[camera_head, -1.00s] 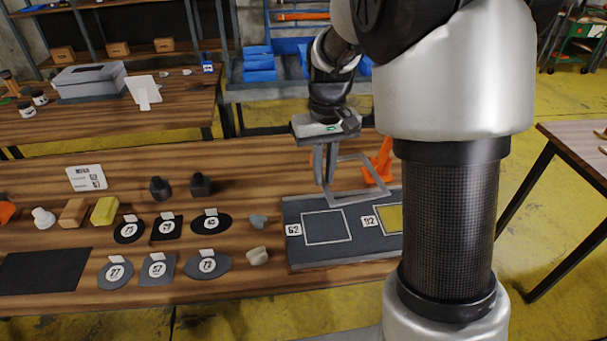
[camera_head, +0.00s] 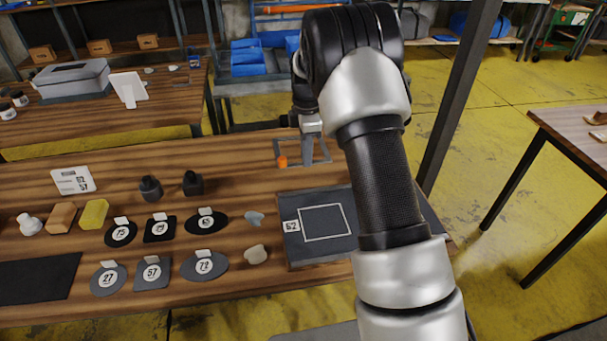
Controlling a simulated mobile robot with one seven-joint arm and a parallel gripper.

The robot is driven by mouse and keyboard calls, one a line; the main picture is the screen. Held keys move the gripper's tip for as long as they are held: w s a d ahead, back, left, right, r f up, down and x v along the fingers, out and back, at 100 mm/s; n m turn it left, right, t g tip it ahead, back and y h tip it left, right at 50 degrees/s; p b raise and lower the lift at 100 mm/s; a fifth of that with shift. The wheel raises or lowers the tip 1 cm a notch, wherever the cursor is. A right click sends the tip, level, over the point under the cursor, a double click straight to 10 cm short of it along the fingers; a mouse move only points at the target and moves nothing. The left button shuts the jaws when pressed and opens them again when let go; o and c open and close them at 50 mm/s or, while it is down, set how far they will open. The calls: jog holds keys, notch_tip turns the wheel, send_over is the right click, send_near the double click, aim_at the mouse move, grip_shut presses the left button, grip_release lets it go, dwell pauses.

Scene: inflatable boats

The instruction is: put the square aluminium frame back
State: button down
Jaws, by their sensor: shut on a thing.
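The square aluminium frame (camera_head: 281,148) is a thin grey open square at the back of the table, behind the dark board. My gripper (camera_head: 318,152) is shut on it, with my arm covering much of the right side. I cannot tell whether the frame touches the tabletop. The dark board (camera_head: 291,252) has a pale square outline (camera_head: 325,222) beside a label reading 62. The right part of the board is hidden behind my arm. A small orange piece (camera_head: 283,162) shows at the frame's lower left.
Left of the board are pale lumps (camera_head: 256,254), several numbered dark pads (camera_head: 205,266), dark bottle-like items (camera_head: 150,188) and a yellow block (camera_head: 94,214). A dark post (camera_head: 460,90) stands behind my arm. Another table (camera_head: 570,140) is at the right.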

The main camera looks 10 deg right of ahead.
aim_at(306, 185)
notch_tip(306, 185, down, 8)
jog(key=shift+f, duration=0.1)
dwell(0.4)
jog(key=shift+f+b, duration=0.1)
jog(key=shift+b, duration=0.25)
jog(key=c, duration=2)
grip_release()
jog(key=shift+c, duration=0.2)
